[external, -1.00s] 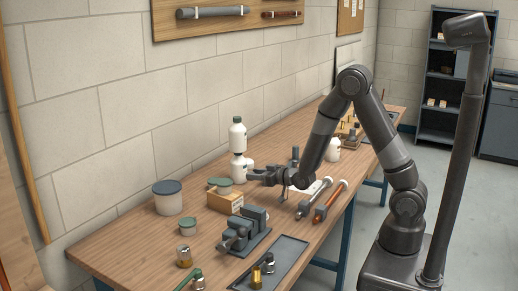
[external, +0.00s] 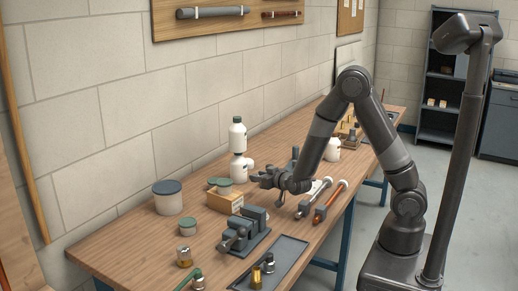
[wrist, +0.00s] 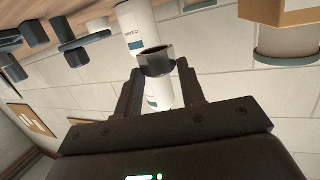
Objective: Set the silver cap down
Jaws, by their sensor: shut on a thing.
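The silver cap (wrist: 156,61) is a short, dark metallic ring with an open round end. In the wrist view it sits between the two fingertips of my gripper (wrist: 158,76), which is shut on it. In the external view my gripper (external: 258,179) is low over the workbench (external: 130,243), to the right of the cardboard box and in front of the white bottles. The cap is too small to pick out there. I cannot tell whether it touches the bench.
White bottles (external: 237,138) stand behind my gripper, near the wall. A cardboard box (external: 224,203) is to its left. A grey vise (external: 243,235) and a dark tray (external: 285,254) lie nearer the front. Two pipe-like tools (external: 328,202) lie to the right.

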